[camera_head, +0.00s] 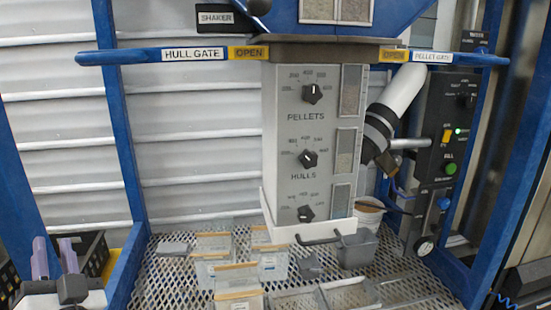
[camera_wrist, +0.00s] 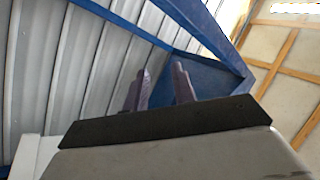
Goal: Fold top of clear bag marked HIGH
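Several clear bags with tan upper edges stand close together on the perforated metal shelf below the hopper, in the head view. One is at the front (camera_head: 238,301), one in the middle left (camera_head: 208,273) and one to the right (camera_head: 272,264). Their small labels are too small to read, so I cannot tell which is marked HIGH. My gripper (camera_head: 54,246) is at the lower left, outside the blue frame and well apart from the bags. Its two purple fingers are spread with an empty gap between them. In the wrist view the gripper (camera_wrist: 162,75) points toward blue frame bars, with no bag in sight.
A blue frame post (camera_head: 122,130) stands between my gripper and the shelf (camera_head: 165,285). The hopper column (camera_head: 285,150) with knobs hangs over the shelf. A grey scoop or cup (camera_head: 358,250) and a white bucket (camera_head: 369,214) are at right. A black crate (camera_head: 95,252) is behind my gripper.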

